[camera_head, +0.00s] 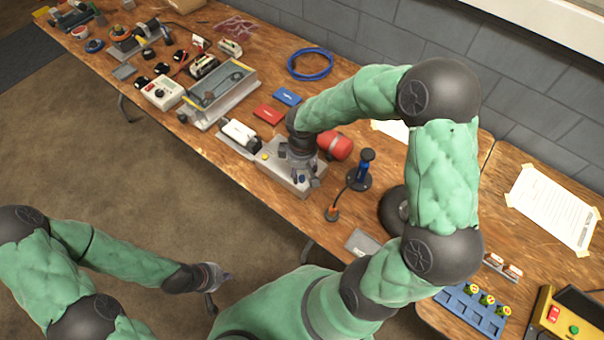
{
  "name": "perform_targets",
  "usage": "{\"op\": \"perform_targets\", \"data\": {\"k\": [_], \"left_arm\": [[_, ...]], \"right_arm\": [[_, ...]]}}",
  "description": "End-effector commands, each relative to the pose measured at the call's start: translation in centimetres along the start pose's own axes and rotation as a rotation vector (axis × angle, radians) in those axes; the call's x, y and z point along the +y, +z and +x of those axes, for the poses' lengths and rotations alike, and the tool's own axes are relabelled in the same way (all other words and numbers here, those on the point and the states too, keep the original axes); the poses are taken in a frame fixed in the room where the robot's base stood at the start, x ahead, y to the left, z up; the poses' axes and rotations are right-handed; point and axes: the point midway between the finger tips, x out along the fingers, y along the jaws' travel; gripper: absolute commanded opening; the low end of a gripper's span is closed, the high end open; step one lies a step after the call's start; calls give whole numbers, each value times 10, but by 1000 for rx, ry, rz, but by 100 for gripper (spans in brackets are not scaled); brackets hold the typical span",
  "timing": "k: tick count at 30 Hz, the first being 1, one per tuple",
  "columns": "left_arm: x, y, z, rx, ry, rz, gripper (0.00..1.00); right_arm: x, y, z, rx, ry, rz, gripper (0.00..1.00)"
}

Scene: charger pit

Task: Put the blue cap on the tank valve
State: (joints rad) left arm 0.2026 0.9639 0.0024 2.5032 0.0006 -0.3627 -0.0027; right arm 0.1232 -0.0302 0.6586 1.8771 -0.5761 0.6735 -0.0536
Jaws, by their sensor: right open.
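A red rounded tank (336,146) stands on the workbench just right of my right gripper; its valve is not clear from here. My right gripper (307,180) is open, pointing down over a grey box (275,171) with a yellow button. A small dark blue piece (299,180), possibly the blue cap, shows by its fingers on the box; I cannot tell whether they touch it. My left gripper (215,287) hangs over the floor in front of the bench, apart from everything. Whether its fingers are open or shut is unclear.
A blue-handled tool on a round black base (359,181) stands right of the box. Red (269,114) and blue (287,96) pieces and a metal tray (221,91) lie left. A blue rack (470,312) is at lower right. Some bare wood shows around the blue cable coil (311,64).

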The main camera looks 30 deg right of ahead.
Motion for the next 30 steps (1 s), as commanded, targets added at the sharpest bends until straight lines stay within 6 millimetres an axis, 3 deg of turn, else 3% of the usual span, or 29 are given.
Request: {"op": "perform_targets", "data": {"k": [9, 15, 30], "left_arm": [[0, 0, 0, 0, 0, 0, 0], [0, 0, 0, 0, 0, 0, 0], [0, 0, 0, 0, 0, 0, 0]], "right_arm": [[0, -1, -64, 5, 2, 0, 46], [0, -1, -90, 2, 0, -1, 46], [0, 0, -99, 1, -1, -1, 46]]}}
